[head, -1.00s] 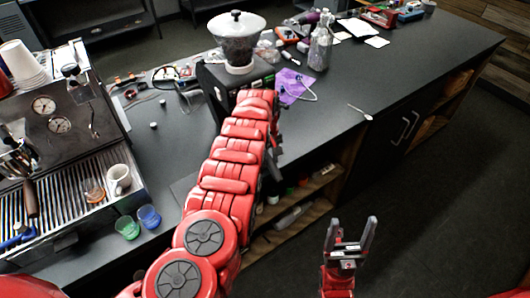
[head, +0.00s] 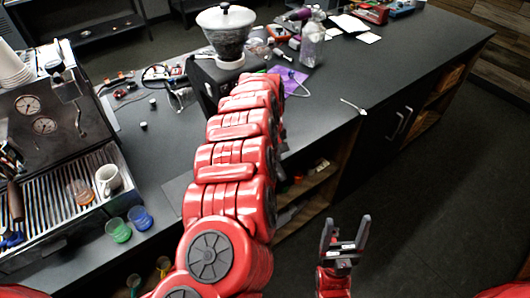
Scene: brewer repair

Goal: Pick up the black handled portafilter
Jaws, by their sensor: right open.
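My right gripper (head: 345,232) is open and empty, pointing up over the floor in front of the counter. My left arm stretches across the counter towards the grinder; its gripper is hidden behind the arm. At the left edge, a dark brownish handle (head: 15,200) stands out from the espresso machine (head: 45,120), above the drip grate. A blue handle-like part (head: 13,240) lies beside it, cut by the picture edge. I cannot make out a clearly black handled portafilter; the area behind my left arm is hidden.
A grinder with a clear hopper (head: 226,35) stands behind my left arm. A white cup (head: 108,180) sits on the grate; green (head: 118,230) and blue (head: 140,217) glasses stand nearby. A purple cloth (head: 289,80), a bottle (head: 312,45) and a spoon (head: 353,106) are on the counter. The right counter is mostly clear.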

